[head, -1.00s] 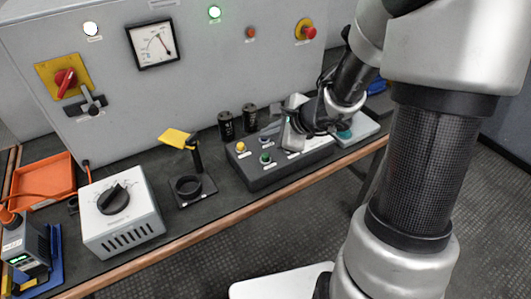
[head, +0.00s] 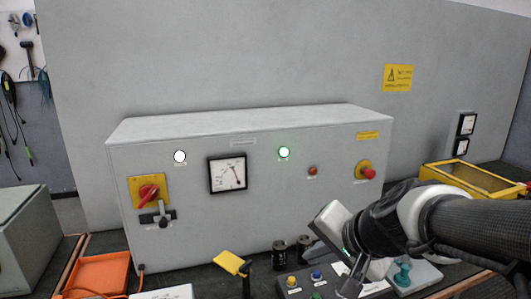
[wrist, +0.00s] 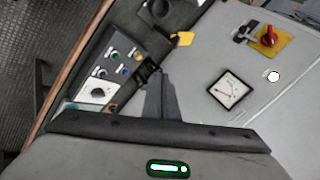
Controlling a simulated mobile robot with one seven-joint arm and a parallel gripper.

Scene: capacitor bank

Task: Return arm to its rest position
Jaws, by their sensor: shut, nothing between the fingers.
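My gripper (head: 349,287) is at the lower right of the head view, at the end of my arm coming in from the right edge. It appears in front of the dark push-button box (head: 292,282), over its right part. The gripper is shut and empty. In the wrist view its dark fingers (wrist: 161,98) meet in the middle, with the button box (wrist: 120,62) to their left and the grey cabinet front to their right. I cannot tell the exact gap between the fingers and the bench.
The grey cabinet (head: 240,210) has a red rotary switch (head: 148,194), a dial meter (head: 227,174), a lit green lamp (head: 284,152) and a red emergency button (head: 367,172). Two black cylinders, a yellow-topped piece (head: 230,262) and an orange tray (head: 103,274) are on the bench. A yellow bin (head: 465,180) stands right.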

